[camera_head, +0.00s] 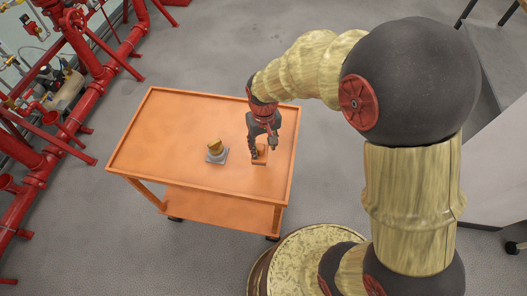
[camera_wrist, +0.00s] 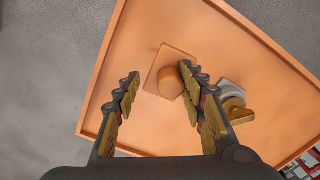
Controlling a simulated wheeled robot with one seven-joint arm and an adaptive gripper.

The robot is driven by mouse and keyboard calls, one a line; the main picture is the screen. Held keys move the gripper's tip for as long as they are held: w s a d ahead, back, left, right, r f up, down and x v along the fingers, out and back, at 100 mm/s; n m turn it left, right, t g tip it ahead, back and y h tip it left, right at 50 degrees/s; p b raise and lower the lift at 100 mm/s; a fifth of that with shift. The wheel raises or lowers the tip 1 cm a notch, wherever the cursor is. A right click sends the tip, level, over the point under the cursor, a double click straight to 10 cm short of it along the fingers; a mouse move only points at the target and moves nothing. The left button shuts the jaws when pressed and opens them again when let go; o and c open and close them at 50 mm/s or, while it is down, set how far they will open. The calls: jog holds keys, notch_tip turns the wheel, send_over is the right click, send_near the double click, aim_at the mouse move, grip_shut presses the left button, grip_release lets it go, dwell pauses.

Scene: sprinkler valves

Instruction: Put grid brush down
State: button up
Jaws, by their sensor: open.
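An orange block with a square base and a round upright knob, probably the grid brush (camera_head: 260,157), stands on the orange cart top (camera_head: 190,115). It is upright near the cart's right side. In the wrist view its knob (camera_wrist: 168,83) shows between my fingertips, closer to the right finger. My gripper (camera_head: 261,146) is over the block, with its fingers pointing down. In the wrist view my gripper (camera_wrist: 158,80) is open, with a gap between the left finger and the knob. Whether the right finger touches the knob cannot be told.
A grey-based piece with a yellow-brown top (camera_head: 216,151) stands on the cart left of the block; it also shows in the wrist view (camera_wrist: 234,100). The cart has a raised rim and a lower shelf (camera_head: 210,209). Red pipes (camera_head: 75,95) run along the left. Much of the cart top is bare.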

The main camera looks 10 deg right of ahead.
aim_at(263, 146)
notch_tip(263, 146, up, 6)
jog(key=shift+f+p, duration=0.15)
jog(key=shift+p, duration=0.4)
jog(key=o, duration=0.3)
jog(key=o, duration=1.1)
jog(key=shift+o, duration=0.8)
notch_tip(263, 146, up, 12)
